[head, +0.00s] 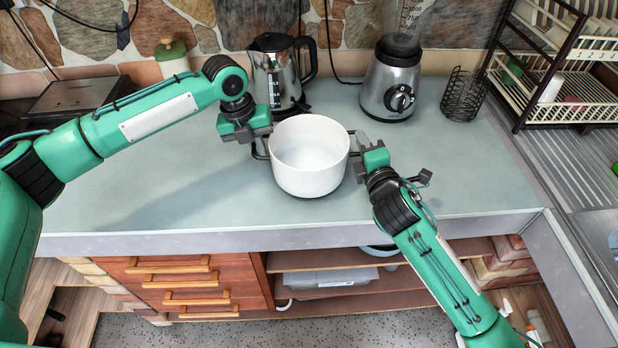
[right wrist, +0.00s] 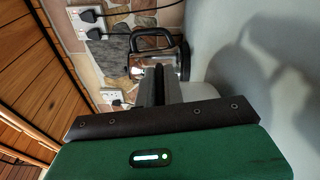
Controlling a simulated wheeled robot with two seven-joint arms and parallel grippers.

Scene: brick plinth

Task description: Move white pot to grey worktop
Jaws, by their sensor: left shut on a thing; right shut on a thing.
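The white pot (head: 309,157) is upright and looks empty, between my two grippers over the grey worktop (head: 180,187). I cannot tell for sure whether its base touches the worktop. My left gripper (head: 262,150) is shut on the dark handle at the pot's left side. My right gripper (head: 353,142) is shut on the handle at its right side.
A kettle (head: 278,72) stands right behind the pot. A blender (head: 392,85), a black wire holder (head: 463,95) and a dish rack (head: 548,90) stand at the back right. A dark appliance (head: 75,97) is at the back left. The worktop's left front is clear.

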